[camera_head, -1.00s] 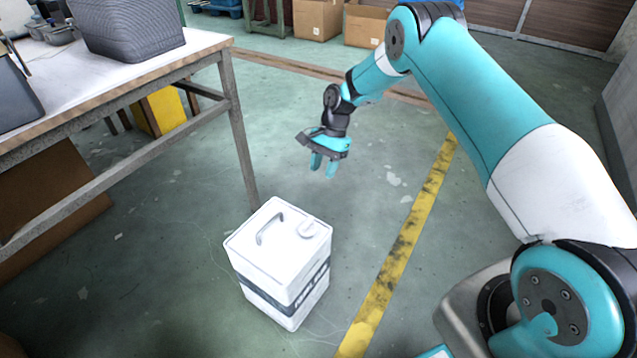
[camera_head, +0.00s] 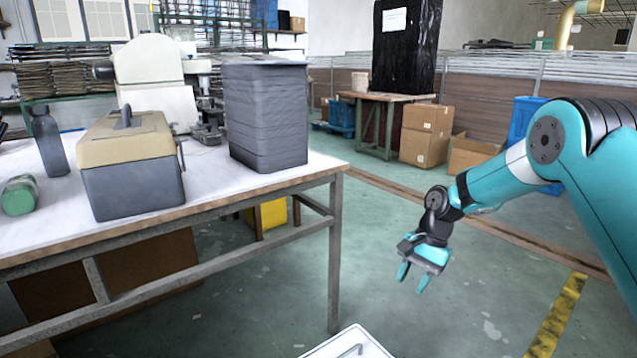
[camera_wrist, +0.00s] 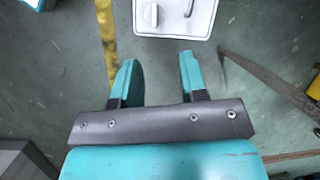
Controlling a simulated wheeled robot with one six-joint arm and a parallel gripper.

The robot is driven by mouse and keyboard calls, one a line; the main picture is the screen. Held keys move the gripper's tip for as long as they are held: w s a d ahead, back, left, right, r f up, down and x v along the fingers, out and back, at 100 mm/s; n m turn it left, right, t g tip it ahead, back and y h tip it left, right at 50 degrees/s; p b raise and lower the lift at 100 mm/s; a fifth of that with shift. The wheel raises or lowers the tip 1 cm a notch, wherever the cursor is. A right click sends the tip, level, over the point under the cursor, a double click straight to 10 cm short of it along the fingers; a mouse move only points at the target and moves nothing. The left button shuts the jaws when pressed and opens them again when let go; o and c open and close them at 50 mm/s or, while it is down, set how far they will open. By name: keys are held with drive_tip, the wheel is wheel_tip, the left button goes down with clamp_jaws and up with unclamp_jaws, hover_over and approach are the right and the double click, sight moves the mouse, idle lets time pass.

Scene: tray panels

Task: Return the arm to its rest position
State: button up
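My gripper (camera_head: 413,278) hangs over the open floor to the right of the workbench, fingers pointing down. In the wrist view my gripper (camera_wrist: 158,80) has its two teal fingers apart with nothing between them. My arm comes in from the right edge of the head view, bent at the elbow.
A workbench (camera_head: 250,197) at left carries a grey bin (camera_head: 265,115), a beige-and-grey toolbox (camera_head: 130,165), a dark bottle (camera_head: 49,142) and a green jar (camera_head: 18,195). Cardboard boxes (camera_head: 425,135) stand at the back. The floor (camera_head: 380,220) around my gripper is clear.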

drive_tip(key=s+a+r+n, duration=0.4)
drive_tip(key=s+r, duration=0.2)
drive_tip(key=r, duration=0.3)
drive_tip(key=s+a+r+n+t, duration=0.1)
drive_tip(key=s+r+n, duration=0.25)
drive_tip(key=s, duration=0.55)
drive_tip(key=s+a+r+n, duration=0.2)
drive_tip(key=s+r+n, duration=0.15)
drive_tip(key=s, duration=0.55)
drive_tip(key=s+a+r+n+t, duration=0.1)
drive_tip(key=s+r+n, duration=0.25)
drive_tip(key=s, duration=0.55)
wheel_tip(320, 180, up, 25)
drive_tip(key=p, duration=2.6)
drive_tip(key=shift+s+r+n, duration=0.15)
drive_tip(key=shift+n, duration=0.2)
drive_tip(key=shift+d, duration=0.1)
